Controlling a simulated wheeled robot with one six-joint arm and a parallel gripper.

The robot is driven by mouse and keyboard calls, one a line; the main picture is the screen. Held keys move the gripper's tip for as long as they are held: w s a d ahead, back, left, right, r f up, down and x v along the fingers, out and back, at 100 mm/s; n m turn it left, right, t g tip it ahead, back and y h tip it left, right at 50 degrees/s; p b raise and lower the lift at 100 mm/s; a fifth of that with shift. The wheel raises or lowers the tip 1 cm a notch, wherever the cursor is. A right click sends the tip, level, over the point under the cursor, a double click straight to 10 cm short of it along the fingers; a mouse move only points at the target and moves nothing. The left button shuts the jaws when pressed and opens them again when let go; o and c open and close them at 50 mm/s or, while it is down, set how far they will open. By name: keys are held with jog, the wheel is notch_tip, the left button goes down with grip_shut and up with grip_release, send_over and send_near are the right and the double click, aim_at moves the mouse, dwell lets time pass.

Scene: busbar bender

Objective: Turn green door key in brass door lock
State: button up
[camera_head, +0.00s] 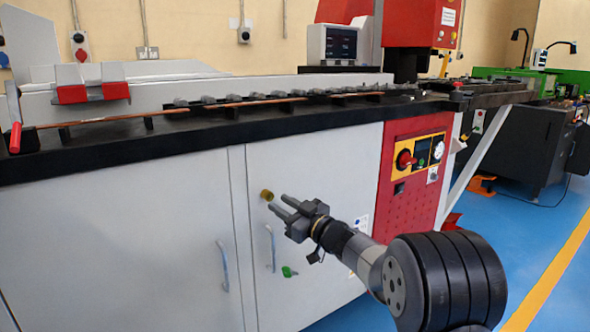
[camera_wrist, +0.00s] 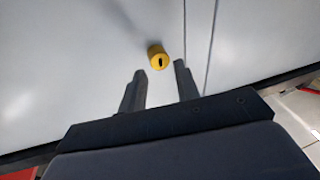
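The brass door lock (camera_head: 266,195) is a small round cylinder on the grey cabinet door. In the wrist view the lock (camera_wrist: 157,60) shows a dark slot in its face, with no key in it. My gripper (camera_head: 278,203) is open and empty, just right of the lock in the head view. In the wrist view the gripper fingers (camera_wrist: 159,76) point toward the lock, which appears just beyond and between the tips. The green door key (camera_head: 289,271) shows below my gripper, near the right door handle; what supports it is unclear. It is not visible in the wrist view.
Two door handles (camera_head: 222,266) (camera_head: 270,248) stand out from the cabinet doors. The black worktop edge (camera_head: 200,143) runs above the lock. A red control panel (camera_head: 413,175) is to the right. Blue floor (camera_head: 505,230) is open at the right.

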jog(key=p+v, duration=0.3)
jog(key=v, duration=0.8)
jog(key=shift+w+a, duration=0.1)
jog(key=shift+a, duration=0.05)
jog(key=b+x, duration=0.3)
jog(key=x, duration=0.7)
jog(key=shift+w+a+f, duration=0.1)
jog(key=shift+w+a, duration=0.2)
jog(key=shift+s+m+t+b, duration=0.1)
jog(key=shift+m+t+b, duration=0.45)
jog(key=shift+m, duration=1.05)
